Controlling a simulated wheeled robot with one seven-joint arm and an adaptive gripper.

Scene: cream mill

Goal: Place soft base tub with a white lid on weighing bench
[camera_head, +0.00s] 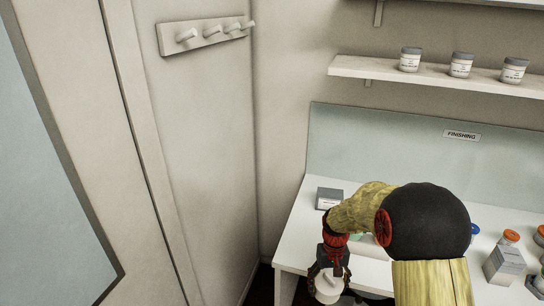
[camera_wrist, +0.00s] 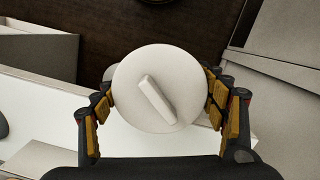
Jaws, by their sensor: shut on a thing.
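My gripper (camera_wrist: 160,108) is shut on a tub with a round white lid (camera_wrist: 158,72), which has a raised bar across it. Its fingers press on both sides of the tub. In the head view the tub (camera_head: 328,286) hangs below my gripper (camera_head: 331,270), near the front left corner of a white bench marked "FINISHING" (camera_head: 461,134). The wrist view shows dark floor beyond the lid and the bench's white top beside it. The tub's body is mostly hidden under its lid. I see no bench marked for weighing.
A small grey-topped box (camera_head: 329,198) stands on the bench at the back left. A carton (camera_head: 504,265) and orange-capped containers (camera_head: 511,236) stand at the right. A shelf (camera_head: 430,76) with three jars is above. A peg rail (camera_head: 206,35) hangs on the left wall.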

